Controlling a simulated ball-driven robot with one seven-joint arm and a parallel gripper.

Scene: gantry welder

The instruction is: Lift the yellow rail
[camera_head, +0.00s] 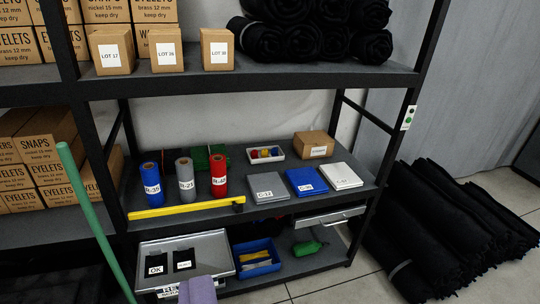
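The yellow rail (180,210) runs along the front edge of the middle shelf of a dark rack. It lies nearly level, its right end slightly higher in the picture, with a small dark piece at that end. It passes in front of the blue, grey and red rolls. Nothing is seen holding it from the front. My gripper is not in view.
Blue roll (152,185), grey roll (185,180) and red roll (219,175) stand just behind the rail. A green pole (92,218) leans at left. A lavender object (198,290) sits low in front. Black rolls (440,230) lie on the right floor.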

